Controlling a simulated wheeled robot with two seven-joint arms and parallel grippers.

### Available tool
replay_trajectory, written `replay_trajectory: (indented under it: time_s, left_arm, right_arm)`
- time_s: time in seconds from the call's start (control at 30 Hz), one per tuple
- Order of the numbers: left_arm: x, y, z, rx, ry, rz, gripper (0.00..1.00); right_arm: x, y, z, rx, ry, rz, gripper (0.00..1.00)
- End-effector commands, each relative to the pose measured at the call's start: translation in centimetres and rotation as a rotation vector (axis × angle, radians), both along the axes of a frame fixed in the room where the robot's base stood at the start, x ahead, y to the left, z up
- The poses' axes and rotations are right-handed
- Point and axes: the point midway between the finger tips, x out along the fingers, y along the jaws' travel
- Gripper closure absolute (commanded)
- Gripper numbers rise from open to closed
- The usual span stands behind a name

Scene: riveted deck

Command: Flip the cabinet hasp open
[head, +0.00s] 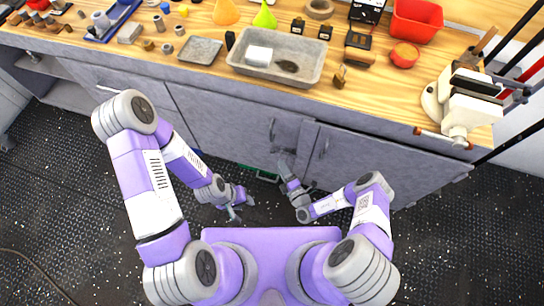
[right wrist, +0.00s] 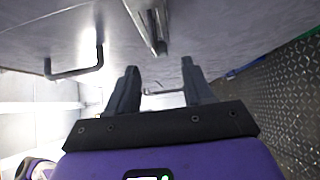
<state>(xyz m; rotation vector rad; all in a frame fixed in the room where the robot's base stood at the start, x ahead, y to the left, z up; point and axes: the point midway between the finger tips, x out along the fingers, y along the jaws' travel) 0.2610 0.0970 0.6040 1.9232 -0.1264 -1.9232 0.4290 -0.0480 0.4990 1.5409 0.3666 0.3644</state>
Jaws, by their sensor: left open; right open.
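In the right wrist view a metal strip, which looks like the hasp (right wrist: 152,22), projects from the cabinet front at the top middle. My right gripper (right wrist: 160,88) is open and empty, its fingers below the strip and apart from it. My left gripper (head: 240,206) is open, low and away from the cabinet.
A bent door handle (right wrist: 75,70) is left of my right fingers in the wrist view. The wooden bench top (head: 200,85) overhangs above, with a grey tray (head: 240,65), a red bin (head: 416,20) and a vise (head: 468,95). A green item (head: 265,176) lies low by the cabinet.

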Motion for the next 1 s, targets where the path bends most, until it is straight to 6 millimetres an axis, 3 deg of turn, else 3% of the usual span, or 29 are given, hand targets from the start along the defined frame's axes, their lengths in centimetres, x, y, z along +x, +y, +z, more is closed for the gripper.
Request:
replay_trajectory:
  time_s: [0.4, 0.8, 1.0]
  left_arm:
    - [0.0, 0.0, -1.5, 0.0, 0.0, 0.0, 0.57]
    - [0.0, 0.0, -1.7, 0.0, 0.0, 0.0, 0.57]
    - [0.0, 0.0, -1.7, 0.0, 0.0, 0.0, 0.57]
  right_arm:
    - [5.4, 3.0, 0.0, -0.001, -0.004, 0.006, 0.49]
    - [6.3, 3.4, 0.2, 0.0, -0.002, 0.006, 0.49]
    - [6.3, 3.4, 0.2, -0.001, -0.003, 0.006, 0.78]
